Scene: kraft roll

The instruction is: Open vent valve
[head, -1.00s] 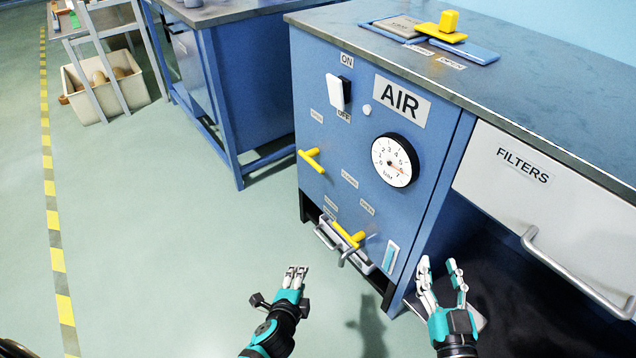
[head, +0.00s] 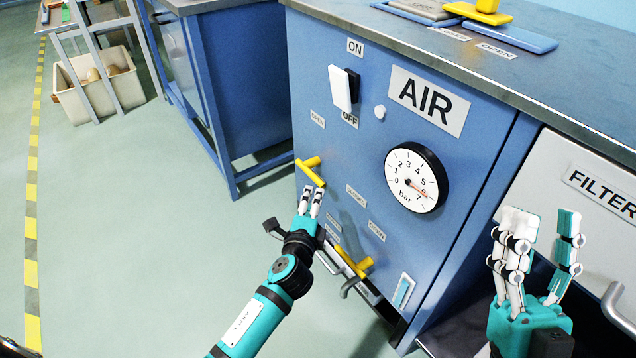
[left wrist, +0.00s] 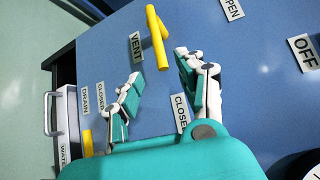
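The vent valve is a yellow T-shaped handle (head: 311,173) on the blue AIR panel (head: 345,150). In the left wrist view the yellow handle (left wrist: 157,40) stands beside the VENT label (left wrist: 137,47). An OPEN label (head: 317,118) is above the handle and a CLOSED label (head: 356,196) is below and right of it. My left gripper (head: 312,192) is open just below the handle. In the left wrist view its fingers (left wrist: 159,66) are spread, with the handle's near end at the gap; contact cannot be told. My right gripper (head: 540,225) is open and empty, before the FILTERS drawer.
A second yellow handle (head: 352,262), the drain, is lower on the panel, close to my left wrist. A pressure gauge (head: 415,177) and white switch (head: 342,90) are above. The FILTERS drawer (head: 585,165) is at right.

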